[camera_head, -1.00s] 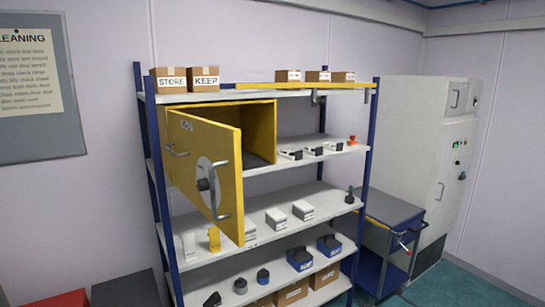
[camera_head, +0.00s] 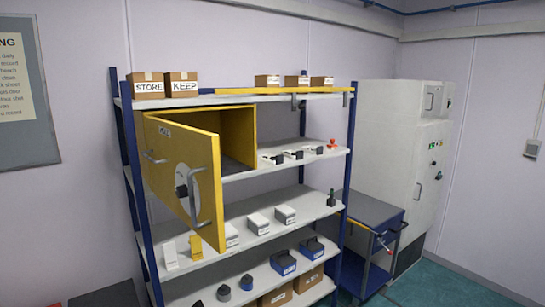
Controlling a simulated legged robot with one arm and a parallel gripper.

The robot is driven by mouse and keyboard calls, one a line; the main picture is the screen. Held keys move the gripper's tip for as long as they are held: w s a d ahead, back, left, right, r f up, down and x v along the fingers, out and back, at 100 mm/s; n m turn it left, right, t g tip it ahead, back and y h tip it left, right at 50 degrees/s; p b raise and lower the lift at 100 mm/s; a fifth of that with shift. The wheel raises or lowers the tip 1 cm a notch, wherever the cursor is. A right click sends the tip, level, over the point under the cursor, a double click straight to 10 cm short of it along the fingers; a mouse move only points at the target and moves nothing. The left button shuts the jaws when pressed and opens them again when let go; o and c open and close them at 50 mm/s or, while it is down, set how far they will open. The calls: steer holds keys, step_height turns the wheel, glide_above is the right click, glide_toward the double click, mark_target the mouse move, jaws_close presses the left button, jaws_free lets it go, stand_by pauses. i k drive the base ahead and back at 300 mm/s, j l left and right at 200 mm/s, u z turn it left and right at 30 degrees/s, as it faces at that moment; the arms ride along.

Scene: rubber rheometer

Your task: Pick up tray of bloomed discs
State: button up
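I cannot clearly pick out a tray of bloomed discs. Small white trays with dark contents (camera_head: 293,155) sit in a row on the upper shelf, right of an open yellow cabinet (camera_head: 184,180); they are too small to identify. Several white boxes (camera_head: 285,215) stand on the shelf below. Blue bins with dark contents (camera_head: 283,262) stand on the lower shelf. The yellow cabinet's door hangs open toward me, and the part of its inside that shows looks empty. My gripper is not in view.
The shelving rack (camera_head: 348,165) has blue posts. Boxes marked STORE (camera_head: 148,87) and KEEP (camera_head: 182,86) stand on top. A blue cart (camera_head: 372,213) and a tall white cabinet (camera_head: 391,150) stand at right. Green floor (camera_head: 440,285) shows clear at the lower right.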

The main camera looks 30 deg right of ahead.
mark_target(319, 150)
steer(key=z, duration=0.2)
steer(key=i+l+z, duration=0.35)
steer(key=i+z, duration=0.25)
steer(key=z, duration=0.15)
steer(key=i+l+z, duration=0.15)
steer(key=i+z, duration=0.2)
